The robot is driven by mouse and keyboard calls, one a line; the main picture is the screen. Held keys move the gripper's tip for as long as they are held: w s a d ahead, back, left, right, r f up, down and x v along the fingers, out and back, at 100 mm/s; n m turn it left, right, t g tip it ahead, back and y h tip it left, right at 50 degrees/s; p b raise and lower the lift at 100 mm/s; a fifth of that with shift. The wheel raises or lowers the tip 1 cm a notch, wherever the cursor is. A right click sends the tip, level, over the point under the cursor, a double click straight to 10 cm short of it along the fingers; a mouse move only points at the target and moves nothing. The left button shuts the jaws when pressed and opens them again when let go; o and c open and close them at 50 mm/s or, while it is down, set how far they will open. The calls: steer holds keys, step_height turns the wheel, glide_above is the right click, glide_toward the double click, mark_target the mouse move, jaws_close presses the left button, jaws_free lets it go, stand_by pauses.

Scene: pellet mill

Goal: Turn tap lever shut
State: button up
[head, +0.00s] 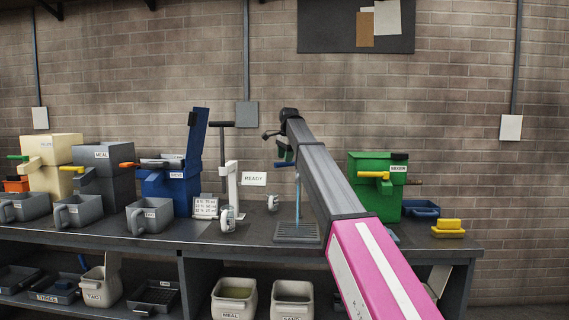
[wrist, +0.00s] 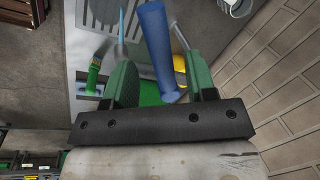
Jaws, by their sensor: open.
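The blue tap lever (wrist: 158,40) shows large in the wrist view, lying between the two green fingers of my gripper (wrist: 163,63). The fingers are open, with a visible gap on each side of the lever, so they do not clamp it. In the head view, my gripper (head: 283,150) is above the bench, with a small blue piece of the lever (head: 285,164) showing just below it. A thin pale blue vertical strand (head: 298,196), which looks like running water, stands over a drain grate (head: 297,233). The tap body is mostly hidden by my arm.
A green mixer machine (head: 373,190) stands right of my arm, with yellow blocks (head: 448,229) beyond it. Left of the grate are mugs (head: 228,219), a READY sign (head: 254,179) and a blue machine (head: 182,185). The brick wall (head: 440,100) is close behind.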

mark_target(288, 164)
steer(key=shift+w+a+f, duration=0.1)
steer(key=shift+f, duration=0.65)
steer(key=shift+w+a+f, duration=0.1)
steer(key=shift+f, duration=0.6)
jaws_close()
